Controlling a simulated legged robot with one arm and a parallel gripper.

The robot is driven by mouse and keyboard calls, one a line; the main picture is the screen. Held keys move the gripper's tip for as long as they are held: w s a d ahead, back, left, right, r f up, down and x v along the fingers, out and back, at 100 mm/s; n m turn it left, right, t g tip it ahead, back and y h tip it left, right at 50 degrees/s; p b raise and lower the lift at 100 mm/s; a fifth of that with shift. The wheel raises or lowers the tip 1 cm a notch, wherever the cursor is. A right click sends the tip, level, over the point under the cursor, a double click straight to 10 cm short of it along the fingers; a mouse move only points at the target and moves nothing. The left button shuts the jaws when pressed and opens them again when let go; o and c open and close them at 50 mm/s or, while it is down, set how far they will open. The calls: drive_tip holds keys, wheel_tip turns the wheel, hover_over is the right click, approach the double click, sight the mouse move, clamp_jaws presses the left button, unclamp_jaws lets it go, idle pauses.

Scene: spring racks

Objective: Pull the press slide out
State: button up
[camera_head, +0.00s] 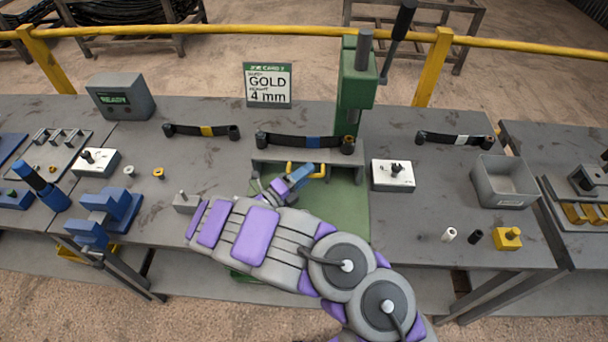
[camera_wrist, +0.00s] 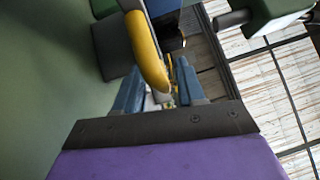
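The green press (camera_head: 355,95) stands at the back edge of the middle table, with a lever at its top. A yellow handle (camera_head: 319,172) sits at the front of the dark grey slide (camera_head: 262,166) at the press foot. The handle is large in the wrist view (camera_wrist: 147,50), with a dark block (camera_wrist: 113,50) behind it. My gripper (camera_head: 299,176) is at the handle's left part in the head view. In the wrist view its two blue fingers (camera_wrist: 160,85) stand apart on either side of the handle. A firm grip does not show.
Dark strips with coloured bands (camera_head: 305,141) lie along the back. A white switch box (camera_head: 393,175) stands right of the press, a grey bin (camera_head: 504,183) farther right. Blue fixtures (camera_head: 110,207) stand at left.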

drive_tip(key=shift+c, duration=0.5)
clamp_jaws()
drive_tip(key=shift+s, duration=0.1)
